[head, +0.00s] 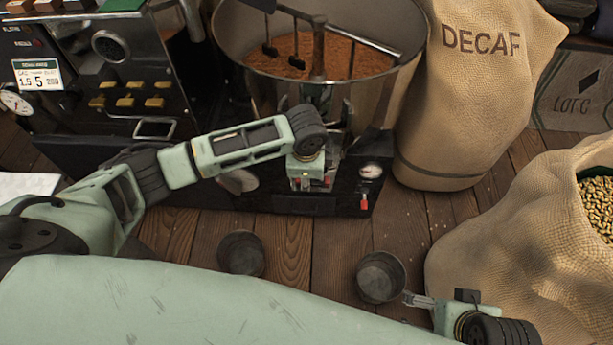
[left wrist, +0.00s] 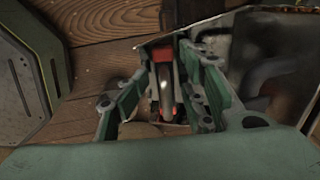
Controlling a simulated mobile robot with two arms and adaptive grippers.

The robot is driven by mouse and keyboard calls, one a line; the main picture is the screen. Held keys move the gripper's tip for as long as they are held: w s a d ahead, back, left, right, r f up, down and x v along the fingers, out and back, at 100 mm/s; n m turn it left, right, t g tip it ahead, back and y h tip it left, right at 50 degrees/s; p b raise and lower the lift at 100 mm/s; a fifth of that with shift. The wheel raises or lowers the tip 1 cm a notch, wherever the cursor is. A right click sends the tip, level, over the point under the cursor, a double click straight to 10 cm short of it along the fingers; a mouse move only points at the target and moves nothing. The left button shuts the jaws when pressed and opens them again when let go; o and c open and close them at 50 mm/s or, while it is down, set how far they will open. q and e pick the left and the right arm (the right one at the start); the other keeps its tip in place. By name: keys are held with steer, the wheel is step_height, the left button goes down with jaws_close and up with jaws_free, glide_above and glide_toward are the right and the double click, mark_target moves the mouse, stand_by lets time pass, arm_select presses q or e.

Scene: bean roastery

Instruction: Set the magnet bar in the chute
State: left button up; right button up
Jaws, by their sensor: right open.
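My left gripper (head: 308,180) points down at the front of the steel drum, over the dark machine base. In the left wrist view its two green fingers (left wrist: 165,75) stand on either side of a red and grey piece (left wrist: 164,88). This may be the magnet bar, but I cannot tell whether the fingers press on it. I cannot make out the chute for certain. My right gripper (head: 408,299) is open at the lower right, beside a dark metal cup (head: 380,277).
A steel drum (head: 399,83) holds brown grounds or beans. A control panel (head: 95,70) stands at the left. A DECAF sack (head: 475,110) and an open bean sack (head: 500,235) are at the right. A second dark cup (head: 241,253) stands on the plank floor.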

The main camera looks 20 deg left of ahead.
arm_select(q)
step_height(320, 180, up, 12)
steer(key=s, duration=0.2)
steer(key=shift+d+f, duration=0.25)
steer(key=shift+d, duration=0.05)
